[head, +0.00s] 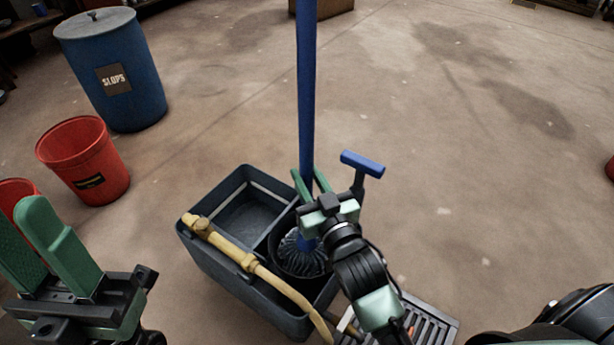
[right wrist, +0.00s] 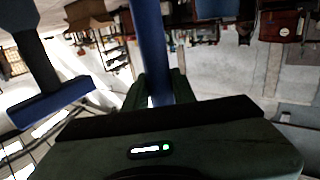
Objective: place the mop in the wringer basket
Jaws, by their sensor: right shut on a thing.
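The mop has a long blue handle (head: 306,85) that stands about upright, and a grey stringy head (head: 303,262). The head is down inside the round dark wringer basket (head: 284,268) at the right end of the dark grey mop bucket (head: 200,262). My right gripper (head: 311,180) is shut on the handle above the basket; the handle also shows between its fingers in the right wrist view (right wrist: 148,45). My arm hides part of the basket and mop head. My left gripper (head: 40,245) is empty at the left, its fingers apart.
A blue-handled lever (head: 362,163) stands beside the basket, close to my right gripper. A yellowish hose or pipe (head: 250,262) lies across the bucket's front. A floor drain grate (head: 420,318) is at front right. A red bucket (head: 85,160) and blue SLOPS barrel (head: 112,75) stand left.

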